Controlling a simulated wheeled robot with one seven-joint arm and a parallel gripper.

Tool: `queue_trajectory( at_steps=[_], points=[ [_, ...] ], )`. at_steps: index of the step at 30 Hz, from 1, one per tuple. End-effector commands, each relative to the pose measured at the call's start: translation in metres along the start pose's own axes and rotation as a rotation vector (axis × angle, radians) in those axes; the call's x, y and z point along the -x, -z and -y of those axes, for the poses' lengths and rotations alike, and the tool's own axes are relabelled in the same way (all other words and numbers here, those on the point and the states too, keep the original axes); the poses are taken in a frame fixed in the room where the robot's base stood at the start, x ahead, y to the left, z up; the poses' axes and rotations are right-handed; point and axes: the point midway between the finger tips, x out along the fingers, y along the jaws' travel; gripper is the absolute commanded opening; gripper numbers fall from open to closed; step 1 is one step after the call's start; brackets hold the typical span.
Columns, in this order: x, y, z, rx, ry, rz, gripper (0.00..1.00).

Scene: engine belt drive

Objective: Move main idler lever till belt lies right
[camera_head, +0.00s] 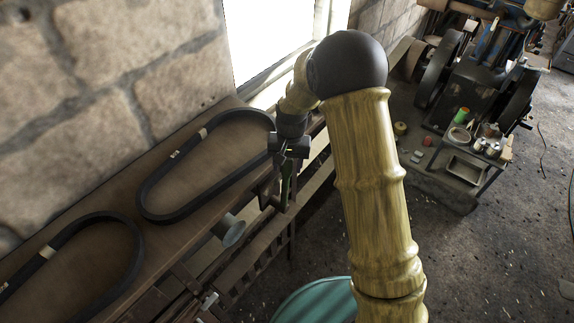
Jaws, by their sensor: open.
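My gripper (279,201) points down at the front edge of the wooden bench, left of my large pale arm links. Its fingers are apart; no held object can be made out between them. Two dark flat belts lie as loops on the bench: one belt (155,216) nearer my gripper, another belt (133,268) at lower left. Both carry pale tags. I cannot pick out the main idler lever with certainty, nor a belt running on pulleys. A machine with dark wheels (436,72) stands at upper right, far from my gripper.
The bench (190,238) runs along a stone wall under a bright window. A small table (468,165) with cans stands at right. A teal round object (318,300) is below. Open floor (480,260) lies right.

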Motion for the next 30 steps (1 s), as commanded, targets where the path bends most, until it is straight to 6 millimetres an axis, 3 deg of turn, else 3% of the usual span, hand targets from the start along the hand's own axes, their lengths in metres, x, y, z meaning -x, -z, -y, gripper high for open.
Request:
queue_trajectory(
  at_steps=[6, 14, 22, 30],
  points=[
    [-0.019, 0.000, 0.000, 0.000, 0.000, 0.000, 0.50],
    [-0.021, -0.001, 0.002, 0.003, 0.000, -0.001, 0.50],
    [-0.021, -0.001, 0.002, 0.004, 0.000, -0.001, 0.01],
    [-0.021, -0.001, 0.000, -0.001, -0.007, -0.008, 0.00]
  ],
)
